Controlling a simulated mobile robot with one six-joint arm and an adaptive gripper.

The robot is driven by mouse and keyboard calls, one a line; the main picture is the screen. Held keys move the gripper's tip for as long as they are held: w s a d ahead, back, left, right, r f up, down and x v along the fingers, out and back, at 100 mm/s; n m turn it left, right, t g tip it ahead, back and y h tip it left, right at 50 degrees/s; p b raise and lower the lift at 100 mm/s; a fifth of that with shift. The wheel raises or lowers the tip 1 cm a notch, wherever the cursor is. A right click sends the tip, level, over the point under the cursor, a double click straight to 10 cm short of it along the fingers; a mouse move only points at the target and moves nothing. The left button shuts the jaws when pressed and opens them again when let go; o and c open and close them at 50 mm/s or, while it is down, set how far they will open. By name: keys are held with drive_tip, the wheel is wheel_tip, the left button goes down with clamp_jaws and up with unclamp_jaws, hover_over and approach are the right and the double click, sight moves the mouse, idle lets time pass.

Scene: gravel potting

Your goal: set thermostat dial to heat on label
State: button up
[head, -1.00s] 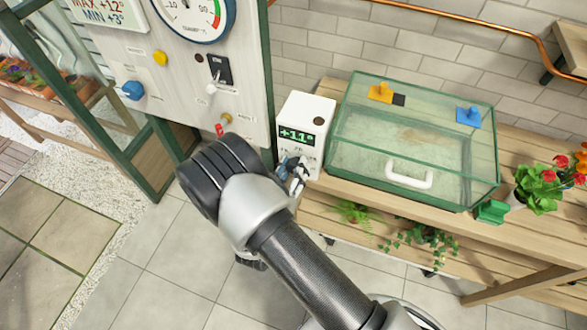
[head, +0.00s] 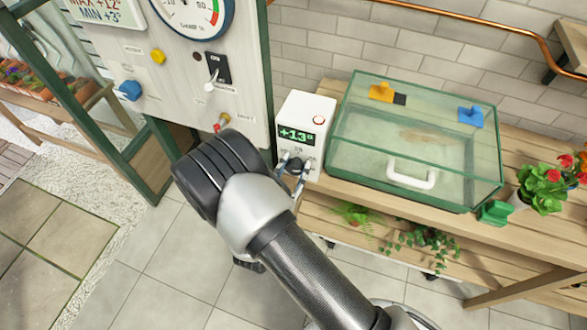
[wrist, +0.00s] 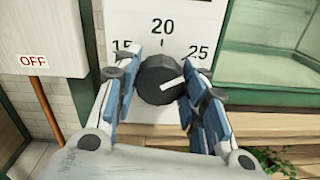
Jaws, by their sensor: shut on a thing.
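The thermostat (head: 304,112) is a white box at the left end of the wooden bench, with a green display reading about +13°. Its round dark dial (wrist: 158,76) shows in the wrist view, with a white pointer line aimed right and slightly up, below the printed 25. The numbers 15, 20 and 25 run around it. My gripper (head: 294,166) is at the lower front of the box. In the wrist view my gripper (wrist: 157,92) has a finger on each side of the dial, shut on it. A label (head: 106,11) on the panel reads MAX +12°, MIN +3°.
A glass case (head: 412,145) with a green frame and white handle stands right of the thermostat on the bench (head: 505,215). The control panel (head: 175,75), with gauge, knobs and switch, stands left. An OFF sign (wrist: 33,61) shows in the wrist view. Red flowers (head: 550,180) stand far right.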

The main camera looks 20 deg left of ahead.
idle(0.4)
drive_tip(key=o, duration=1.1)
drive_tip(key=shift+c, duration=0.2)
drive_tip(key=shift+s, duration=0.1)
drive_tip(key=s+a, duration=0.1)
drive_tip(key=s, duration=1)
drive_tip(key=shift+s, duration=0.4)
drive_tip(key=shift+a, duration=0.1)
